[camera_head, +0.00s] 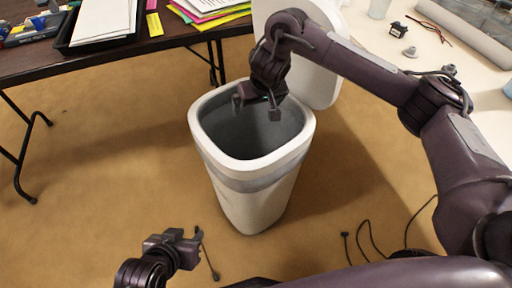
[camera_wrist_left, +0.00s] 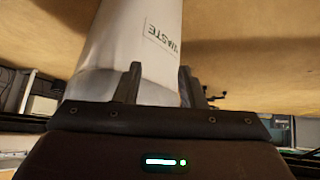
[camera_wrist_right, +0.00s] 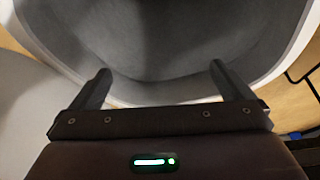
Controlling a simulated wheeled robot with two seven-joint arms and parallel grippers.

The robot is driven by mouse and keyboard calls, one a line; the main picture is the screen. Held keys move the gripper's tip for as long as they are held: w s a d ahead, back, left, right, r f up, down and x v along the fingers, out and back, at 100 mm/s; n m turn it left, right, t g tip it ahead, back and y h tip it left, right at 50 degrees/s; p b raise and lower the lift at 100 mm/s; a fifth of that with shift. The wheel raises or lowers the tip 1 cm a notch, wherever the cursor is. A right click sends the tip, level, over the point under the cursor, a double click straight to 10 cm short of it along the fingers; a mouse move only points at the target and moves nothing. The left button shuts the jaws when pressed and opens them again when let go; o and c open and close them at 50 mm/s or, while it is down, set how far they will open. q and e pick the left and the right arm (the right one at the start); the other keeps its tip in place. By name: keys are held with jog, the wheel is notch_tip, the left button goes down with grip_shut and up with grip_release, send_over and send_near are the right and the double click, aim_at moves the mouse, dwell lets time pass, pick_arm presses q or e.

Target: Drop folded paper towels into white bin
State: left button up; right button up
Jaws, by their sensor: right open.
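The white bin (camera_head: 203,138) stands upright on the floor between the tables, with its lid (camera_head: 325,85) raised behind it. Its grey inside shows in the right wrist view (camera_wrist_right: 170,50), and I see no paper towels in the visible part. My right gripper (camera_head: 257,108) is over the bin's opening, its fingers apart and empty. My left gripper (camera_head: 190,240) is low in front of the bin, to its left. Its fingers are partly apart with nothing between them. The left wrist view shows the bin's outer wall (camera_wrist_left: 145,45) with "WASTE" lettering. No folded paper towels are recognisable in any view.
A dark table (camera_head: 100,55) at the back left bears a black tray (camera_head: 75,38) and coloured papers (camera_head: 205,12). A pale table (camera_head: 440,70) at the right bears small parts and a roll. Cables (camera_head: 370,240) lie on the floor at right. The left floor is clear.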

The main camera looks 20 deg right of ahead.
pick_arm(q)
jog(key=s+a+f+g+y+p, duration=0.1)
jog(key=s+a+g+y+p, duration=0.1)
jog(key=s+a+g+p, duration=0.2)
jog(key=shift+s+a+f+n, duration=0.2)
jog(key=shift+a+f+n, duration=0.1)
jog(key=shift+a, duration=0.35)
pick_arm(e)
jog(key=v, duration=0.5)
jog(key=shift+s+r, duration=0.1)
jog(key=shift+r, duration=0.3)
